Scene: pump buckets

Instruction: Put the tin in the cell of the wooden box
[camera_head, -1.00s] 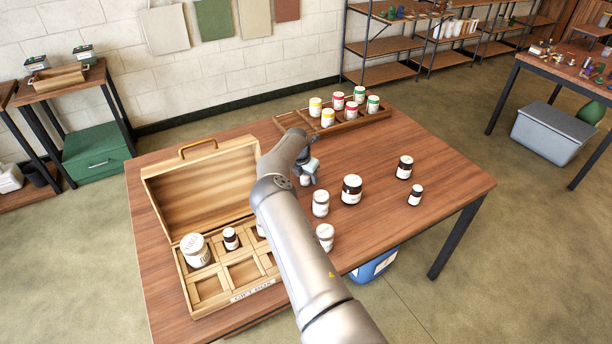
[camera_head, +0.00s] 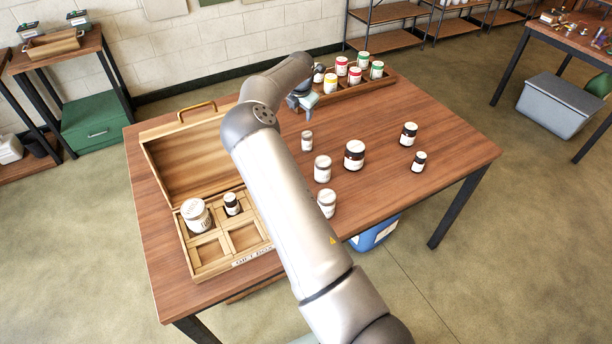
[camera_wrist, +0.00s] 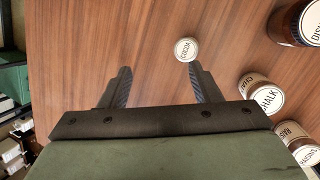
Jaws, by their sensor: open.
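A small tin with a white lid (camera_head: 307,141) stands upright on the table. Its lid reads COCOA in the wrist view (camera_wrist: 187,50). My gripper (camera_head: 303,103) is open and empty, behind the tin in the head view. In the wrist view my fingers (camera_wrist: 159,68) are spread, and the tin lies just beyond the right fingertip, not between them. The open wooden box (camera_head: 212,270) stands at the left. A large white container (camera_head: 196,215) and a small dark jar (camera_head: 232,204) sit in back cells. Two front cells look empty. My arm hides the box's right part.
White-lidded tins (camera_head: 322,170) (camera_head: 327,203) and dark jars (camera_head: 354,154) (camera_head: 409,134) (camera_head: 419,162) stand right of the small tin. A wooden rack (camera_head: 386,84) of colour-labelled jars is at the back.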

